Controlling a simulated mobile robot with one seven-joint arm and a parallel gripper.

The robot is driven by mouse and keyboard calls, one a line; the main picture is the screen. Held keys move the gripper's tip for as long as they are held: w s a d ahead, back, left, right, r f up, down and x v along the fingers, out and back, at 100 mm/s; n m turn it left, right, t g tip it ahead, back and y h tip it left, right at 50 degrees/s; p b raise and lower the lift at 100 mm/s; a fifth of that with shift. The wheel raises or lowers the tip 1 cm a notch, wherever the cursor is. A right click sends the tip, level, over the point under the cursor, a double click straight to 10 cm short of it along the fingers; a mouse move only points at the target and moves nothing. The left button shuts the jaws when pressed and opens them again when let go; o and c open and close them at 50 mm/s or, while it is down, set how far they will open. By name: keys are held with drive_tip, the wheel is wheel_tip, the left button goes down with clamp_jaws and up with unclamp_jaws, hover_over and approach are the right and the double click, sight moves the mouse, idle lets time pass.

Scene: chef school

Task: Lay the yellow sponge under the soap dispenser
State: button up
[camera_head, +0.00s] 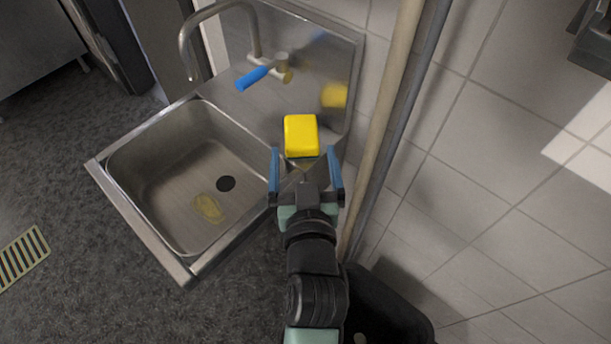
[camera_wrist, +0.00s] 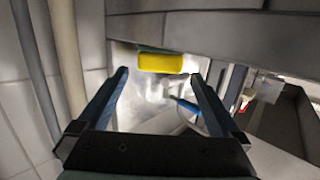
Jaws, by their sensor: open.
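The yellow sponge (camera_head: 301,135) appears at the right rim of the steel sink, near the wall. My gripper (camera_head: 306,170) is open, with blue fingers spread. The sponge is just ahead of the fingertips in the head view, and nothing is held. In the wrist view the sponge (camera_wrist: 161,63) shows beyond and between the open fingers (camera_wrist: 160,76), near the top. I cannot make out the soap dispenser for certain in either view.
The sink basin (camera_head: 150,165) lies left of my gripper, with a yellowish patch inside. A curved tap (camera_head: 188,45) and blue lever (camera_head: 253,77) stand behind it. Vertical pipes (camera_head: 385,125) run close on the right along the tiled wall. A dark metal fixture (camera_head: 592,38) is at upper right.

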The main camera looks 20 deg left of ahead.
drive_tip(key=shift+v, duration=2.55)
drive_tip(key=shift+f, duration=0.1)
